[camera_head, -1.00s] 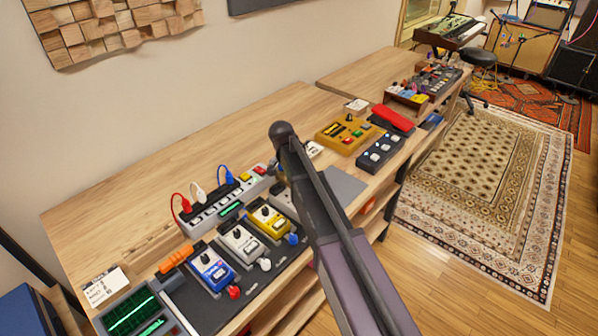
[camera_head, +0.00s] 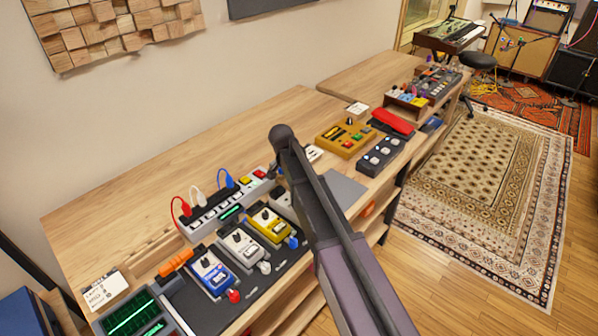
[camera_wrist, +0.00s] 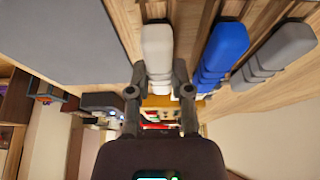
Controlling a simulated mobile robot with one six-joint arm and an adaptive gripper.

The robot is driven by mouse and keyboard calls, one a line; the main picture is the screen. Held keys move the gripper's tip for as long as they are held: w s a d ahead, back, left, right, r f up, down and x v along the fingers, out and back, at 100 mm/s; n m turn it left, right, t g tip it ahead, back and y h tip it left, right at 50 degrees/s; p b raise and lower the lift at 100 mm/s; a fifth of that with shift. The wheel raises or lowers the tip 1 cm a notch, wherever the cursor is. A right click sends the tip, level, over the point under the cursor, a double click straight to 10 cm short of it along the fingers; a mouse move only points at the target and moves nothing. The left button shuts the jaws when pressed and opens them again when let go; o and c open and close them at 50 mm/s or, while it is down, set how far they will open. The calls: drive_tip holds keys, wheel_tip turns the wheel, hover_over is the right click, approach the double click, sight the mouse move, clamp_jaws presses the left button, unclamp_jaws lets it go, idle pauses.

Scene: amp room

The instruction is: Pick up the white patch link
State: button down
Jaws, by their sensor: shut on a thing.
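In the wrist view the white patch link (camera_wrist: 157,40) is a pale, ribbed, plug-like piece over the wooden table. My gripper (camera_wrist: 158,82) has one finger on each side of its lower end and is shut on it. A blue link (camera_wrist: 223,48) and a grey link (camera_wrist: 276,54) lie beside it to the right, apart from the fingers. In the head view my own arm crosses the middle of the table and hides my gripper and the held link.
A grey mat (camera_wrist: 60,40) lies left of the link in the wrist view; it also shows in the head view (camera_head: 347,188). A yellow pedal (camera_head: 345,138) and a red pedal (camera_head: 393,121) stand beyond. A pedalboard (camera_head: 207,309) and power strip (camera_head: 205,218) stand left. The table's back left is bare.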

drive_tip(key=shift+r, duration=0.1)
wheel_tip(320, 180, up, 10)
drive_tip(key=p, duration=1)
idle(1.0)
